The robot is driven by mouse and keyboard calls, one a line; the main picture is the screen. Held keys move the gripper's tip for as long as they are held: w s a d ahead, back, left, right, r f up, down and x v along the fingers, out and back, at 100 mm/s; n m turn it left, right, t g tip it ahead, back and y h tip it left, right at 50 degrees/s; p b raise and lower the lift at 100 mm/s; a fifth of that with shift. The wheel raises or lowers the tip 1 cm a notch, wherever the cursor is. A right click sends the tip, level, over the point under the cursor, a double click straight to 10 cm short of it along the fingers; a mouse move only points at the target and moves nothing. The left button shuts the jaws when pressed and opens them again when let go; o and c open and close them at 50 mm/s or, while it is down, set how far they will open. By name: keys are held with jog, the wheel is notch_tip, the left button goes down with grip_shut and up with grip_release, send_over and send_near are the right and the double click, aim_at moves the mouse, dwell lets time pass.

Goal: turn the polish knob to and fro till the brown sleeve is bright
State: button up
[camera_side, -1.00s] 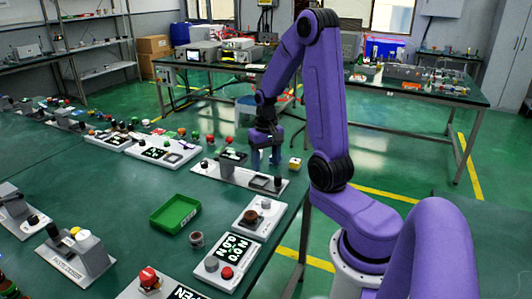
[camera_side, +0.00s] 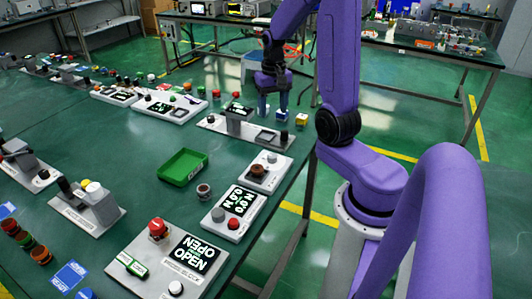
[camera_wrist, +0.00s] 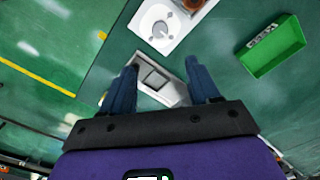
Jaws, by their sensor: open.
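A pale polishing station (camera_side: 252,181) stands near the table's right edge in the side view. It carries a small grey knob (camera_side: 272,158) and a brown sleeve-like round piece (camera_side: 258,169). The station also shows at the top of the wrist view (camera_wrist: 144,34), with a round grey knob (camera_wrist: 160,28); the brown piece (camera_wrist: 192,3) is cut by the frame edge. My gripper (camera_side: 274,112) is open and empty, pointing down above the right end of another board, beyond the station. In the wrist view its fingers (camera_wrist: 162,84) are spread apart, clear of the knob.
The long board (camera_side: 228,133) with an upright block lies below my gripper. A green tray (camera_side: 183,167) and a small dark cup (camera_side: 203,191) stand left of the station. A display panel (camera_side: 222,216) is in front. The table's right edge is close.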

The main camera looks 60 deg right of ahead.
jog(key=m, duration=0.8)
send_near(272, 156)
notch_tip(272, 156, down, 9)
jog(key=shift+d+r, duration=0.15)
jog(key=shift+r, duration=0.05)
dwell(0.4)
jog(key=c, duration=1)
